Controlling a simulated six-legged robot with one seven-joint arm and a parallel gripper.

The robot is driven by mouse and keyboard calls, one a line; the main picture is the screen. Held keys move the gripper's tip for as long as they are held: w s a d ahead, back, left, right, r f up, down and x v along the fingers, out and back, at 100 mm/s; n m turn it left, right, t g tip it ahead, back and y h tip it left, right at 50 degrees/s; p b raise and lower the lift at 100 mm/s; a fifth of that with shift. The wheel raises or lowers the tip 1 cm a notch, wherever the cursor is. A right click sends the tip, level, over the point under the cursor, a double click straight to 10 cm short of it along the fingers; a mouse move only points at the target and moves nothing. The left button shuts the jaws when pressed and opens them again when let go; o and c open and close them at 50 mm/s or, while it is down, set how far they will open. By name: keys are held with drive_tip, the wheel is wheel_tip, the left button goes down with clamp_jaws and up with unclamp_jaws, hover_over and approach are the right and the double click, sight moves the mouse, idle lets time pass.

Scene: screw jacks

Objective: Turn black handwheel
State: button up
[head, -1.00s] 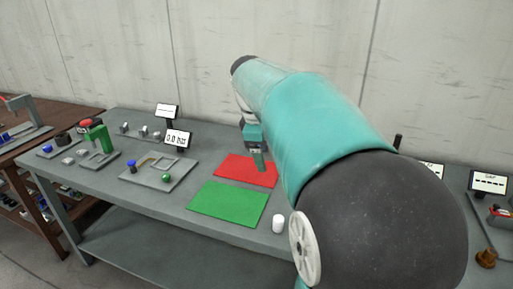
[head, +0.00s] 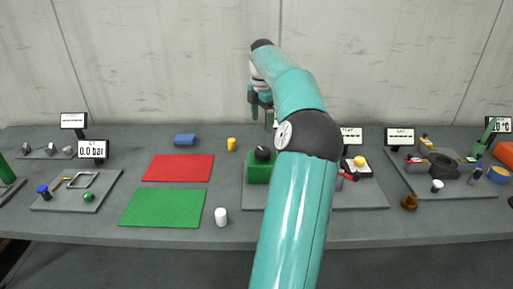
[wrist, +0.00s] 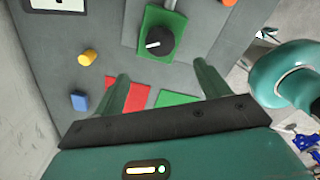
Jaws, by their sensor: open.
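A black round wheel with a white mark (head: 263,154) sits on top of a green block (head: 257,173) on the bench, left of my arm. In the wrist view the black wheel (wrist: 160,41) and the green block (wrist: 148,22) show at the upper middle, beyond my fingertips. My gripper (head: 262,110) is open and empty, raised above and behind the block, apart from it. Its two spread fingers (wrist: 160,72) show in the wrist view with nothing between them. My arm hides part of the grey plate (head: 360,197) under the block.
Red (head: 179,168) and green (head: 163,208) mats lie left of the block. A dark ring-shaped part (head: 444,166) and several small displays are on the right.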

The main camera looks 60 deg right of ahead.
sight(262, 151)
wheel_tip(262, 151, down, 12)
drive_tip(key=shift+a+r, duration=0.1)
drive_tip(key=shift+r, duration=0.15)
drive_tip(key=shift+c, duration=0.4)
drive_tip(key=c, duration=0.9)
